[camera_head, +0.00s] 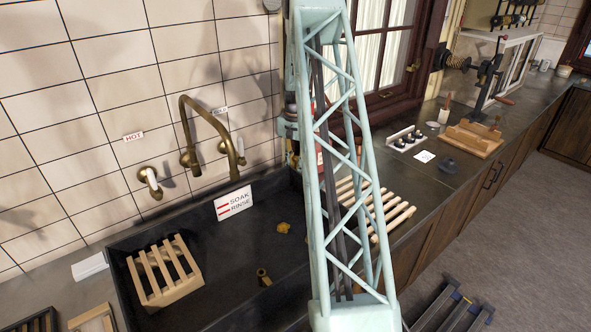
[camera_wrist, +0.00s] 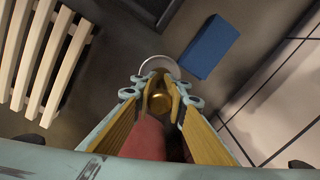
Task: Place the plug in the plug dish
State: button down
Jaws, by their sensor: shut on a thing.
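In the wrist view my gripper (camera_wrist: 160,92) is shut on a brass-coloured piece (camera_wrist: 160,103), which I take to be the plug. It sits between the fingertips, and its lower part is hidden by the fingers. A pale round rim (camera_wrist: 160,64) shows just past the fingertips. It may be the plug dish, but the fingers cover most of it, and I cannot tell whether the plug touches it. A red shape (camera_wrist: 145,138) shows between the fingers nearer the camera. In the head view my lattice arm hides the gripper and the plug.
A blue block (camera_wrist: 210,47) lies beside the fingertips. A slatted wooden rack (camera_wrist: 38,60) is on the left; it also shows in the head view (camera_head: 398,217). The dark sink (camera_head: 215,290) holds another wooden rack (camera_head: 163,272). A brass tap (camera_head: 183,115) rises behind it.

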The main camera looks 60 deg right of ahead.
jog(key=shift+f, duration=0.2)
jog(key=c, duration=2.6)
grip_release()
jog(key=shift+o, duration=0.2)
jog(key=shift+r, duration=0.25)
jog(key=shift+r+p, duration=0.4)
jog(key=shift+r, duration=5.55)
